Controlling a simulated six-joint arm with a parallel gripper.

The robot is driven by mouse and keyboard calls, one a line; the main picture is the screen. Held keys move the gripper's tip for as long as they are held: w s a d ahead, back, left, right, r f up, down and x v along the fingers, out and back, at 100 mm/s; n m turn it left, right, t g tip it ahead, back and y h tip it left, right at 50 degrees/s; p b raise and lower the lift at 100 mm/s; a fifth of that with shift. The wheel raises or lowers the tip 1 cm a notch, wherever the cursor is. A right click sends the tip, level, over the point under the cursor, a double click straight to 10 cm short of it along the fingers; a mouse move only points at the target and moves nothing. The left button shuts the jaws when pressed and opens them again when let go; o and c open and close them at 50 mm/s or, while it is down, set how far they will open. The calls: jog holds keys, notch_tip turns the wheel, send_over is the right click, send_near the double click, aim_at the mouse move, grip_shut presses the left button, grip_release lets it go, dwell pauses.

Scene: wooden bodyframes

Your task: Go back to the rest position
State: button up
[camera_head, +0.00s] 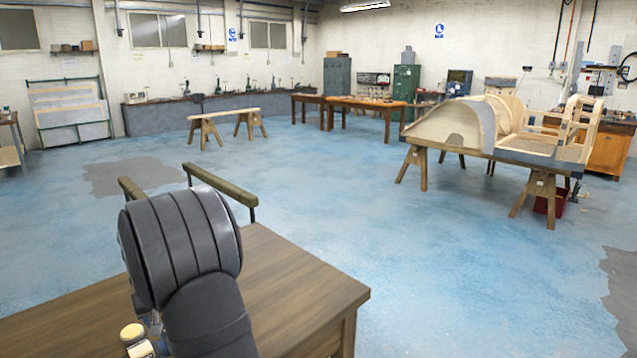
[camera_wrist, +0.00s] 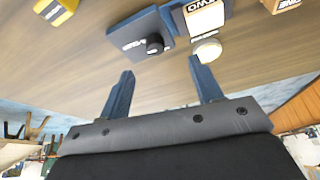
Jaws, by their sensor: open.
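My gripper (camera_wrist: 161,66) shows in the wrist view with its two blue fingers spread apart and nothing between them. Its fingertips point toward the brown wooden table (camera_wrist: 262,55), near a blue-grey box with a black knob (camera_wrist: 138,38) and a round cream-white piece (camera_wrist: 207,50). I cannot tell the exact gap to them. In the head view my dark arm link stands over the near table (camera_head: 300,290) and hides the gripper and most of the tabletop items.
A cream-topped item (camera_head: 133,334) shows beside my arm. The table's right part is bare. Wooden bodyframes (camera_head: 490,125) rest on a distant trestle table.

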jog(key=w+d+m+h, duration=0.1)
jog(key=w+d+m, duration=0.25)
jog(key=d, duration=0.95)
jog(key=w+d+m+h, duration=0.1)
jog(key=w+d+m, duration=0.25)
jog(key=d, duration=0.95)
jog(key=d+f, duration=0.3)
jog(key=d, duration=0.3)
jog(key=s+d+f+m+h, duration=0.1)
jog(key=d+f, duration=0.2)
jog(key=d, duration=0.3)
jog(key=shift+s+f+m+t, duration=0.2)
jog(key=shift+f+m+t, duration=0.1)
jog(key=shift+t, duration=0.1)
jog(key=shift+r, duration=0.1)
